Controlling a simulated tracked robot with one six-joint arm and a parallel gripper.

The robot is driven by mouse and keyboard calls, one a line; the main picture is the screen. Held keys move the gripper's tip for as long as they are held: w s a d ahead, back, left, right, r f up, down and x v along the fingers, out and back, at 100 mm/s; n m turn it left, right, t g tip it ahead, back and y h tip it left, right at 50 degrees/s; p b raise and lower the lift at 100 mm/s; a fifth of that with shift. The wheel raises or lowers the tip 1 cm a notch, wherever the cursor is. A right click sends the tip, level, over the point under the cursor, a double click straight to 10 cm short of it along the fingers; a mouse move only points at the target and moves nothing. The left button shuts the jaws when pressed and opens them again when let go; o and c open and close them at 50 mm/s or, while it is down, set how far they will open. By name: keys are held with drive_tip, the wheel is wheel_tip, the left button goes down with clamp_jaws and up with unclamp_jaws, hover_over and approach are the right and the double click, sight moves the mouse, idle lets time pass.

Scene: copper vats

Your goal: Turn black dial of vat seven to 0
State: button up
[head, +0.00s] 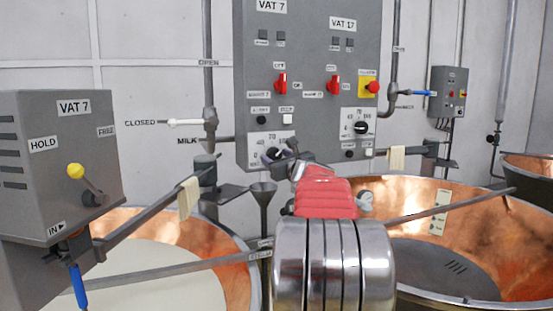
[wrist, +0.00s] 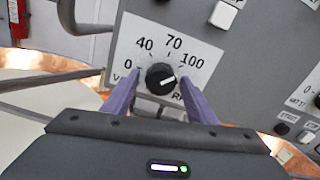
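The black dial of vat seven (wrist: 161,79) sits on a white scale plate (wrist: 140,30) marked 0, 40, 70 and 100. Its white mark points right and slightly up, at or just below the 100. My gripper (wrist: 157,92) is open, one purple finger on each side of the dial, with a visible gap on both sides; its depth relative to the dial is hard to tell. In the head view my gripper (head: 279,153) is at the plate below the VAT 7 label (head: 271,6) and partly hides the dial.
The grey control box (head: 310,80) also carries red switches (head: 281,83), a yellow-and-red button (head: 373,87) and the VAT 17 dial (head: 361,128). A grey VAT 7 lever box (head: 60,150) stands left. Copper vats (head: 440,200) and metal bars lie below.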

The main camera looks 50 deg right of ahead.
drive_tip(key=c, duration=0.9)
drive_tip(key=shift+a, duration=0.15)
drive_tip(key=shift+c, duration=0.2)
